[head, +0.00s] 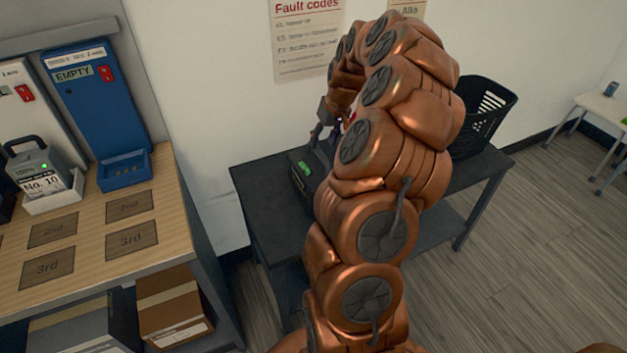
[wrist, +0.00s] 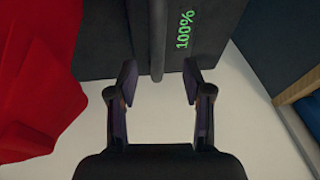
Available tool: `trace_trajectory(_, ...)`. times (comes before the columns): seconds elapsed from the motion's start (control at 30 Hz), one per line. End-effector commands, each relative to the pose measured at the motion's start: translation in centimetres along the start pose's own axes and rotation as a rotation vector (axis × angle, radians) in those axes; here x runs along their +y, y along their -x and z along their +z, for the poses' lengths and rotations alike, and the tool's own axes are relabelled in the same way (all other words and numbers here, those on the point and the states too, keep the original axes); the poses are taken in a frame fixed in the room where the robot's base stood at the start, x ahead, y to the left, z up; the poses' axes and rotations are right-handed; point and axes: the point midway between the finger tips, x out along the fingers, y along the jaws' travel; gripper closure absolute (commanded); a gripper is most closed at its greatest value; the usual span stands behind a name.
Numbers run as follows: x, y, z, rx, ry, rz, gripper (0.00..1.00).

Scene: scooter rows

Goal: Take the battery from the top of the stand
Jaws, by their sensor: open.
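A dark block with a green lit display, which looks like the battery (head: 302,170), is on the dark table-like stand (head: 262,205), partly hidden behind my arm. In the wrist view the dark battery (wrist: 205,22) shows a green "100%", and a dark bar like a handle (wrist: 157,40) runs down its face. My gripper (wrist: 160,84) is open and empty, with one finger on each side of the line of that bar, near its lower end. In the head view my gripper (head: 322,132) is small and partly hidden at the battery's far side. I cannot tell whether it touches.
A red thing (wrist: 35,90) is close on the left in the wrist view. A black basket (head: 485,115) stands on the right of the stand. On the left, a wooden counter (head: 90,235) carries a blue "EMPTY" unit (head: 95,105) and a grey "No. 10" battery (head: 38,170).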

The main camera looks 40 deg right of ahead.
Motion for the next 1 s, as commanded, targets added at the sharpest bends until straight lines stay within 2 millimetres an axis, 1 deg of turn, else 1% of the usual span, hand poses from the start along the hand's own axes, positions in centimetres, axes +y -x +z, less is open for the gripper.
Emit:
trace_trajectory(0.07, 0.0, -0.7, 0.0, -0.001, 0.000, 0.000, 0.50)
trace_trajectory(0.27, 0.1, -1.8, -0.1, 0.001, 0.001, 0.001, 0.50)
trace_trajectory(0.5, 0.3, -4.9, -0.1, -0.003, 0.002, -0.001, 0.50)
trace_trajectory(0.6, 0.2, -5.8, -0.1, -0.002, 0.002, -0.001, 0.50)
trace_trajectory(0.7, 0.2, -6.2, -0.1, 0.000, 0.002, -0.001, 0.50)
trace_trajectory(1.0, 0.3, -6.2, -0.1, 0.001, 0.001, 0.000, 0.50)
